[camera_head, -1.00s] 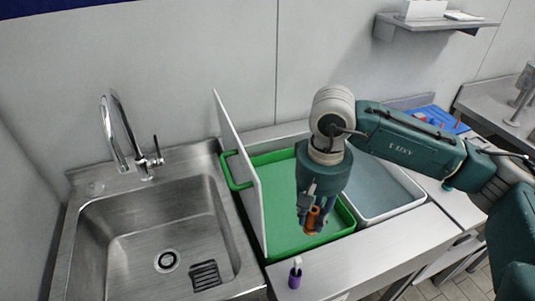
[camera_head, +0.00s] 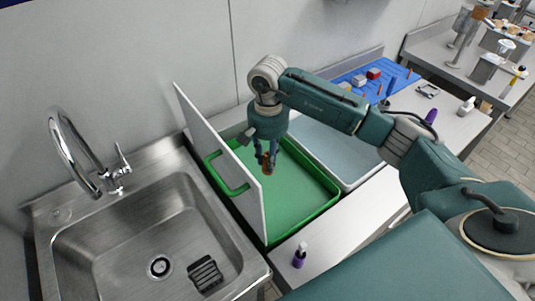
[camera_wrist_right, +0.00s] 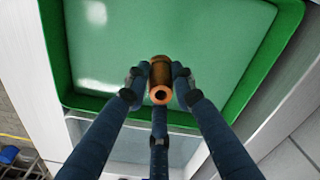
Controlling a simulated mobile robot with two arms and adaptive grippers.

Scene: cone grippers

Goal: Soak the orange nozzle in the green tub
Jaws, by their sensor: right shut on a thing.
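The orange nozzle (camera_head: 267,168) is held between the fingers of my right gripper (camera_head: 266,158), which points down over the green tub (camera_head: 328,187). In the right wrist view the nozzle (camera_wrist_right: 160,80) is pinched by the dark blue fingers, its round opening facing the camera. The tub (camera_wrist_right: 285,40) fills the background there, with a pale green, shiny surface inside. I cannot tell whether the nozzle touches that surface. My left gripper is not in view.
A white upright panel (camera_head: 215,150) stands along the tub's left side, by the steel sink (camera_head: 140,230). A white-rimmed grey tub (camera_head: 345,155) is to the right. A small purple bottle (camera_head: 299,257) stands in front. A blue mat (camera_head: 398,78) with small items lies farther back.

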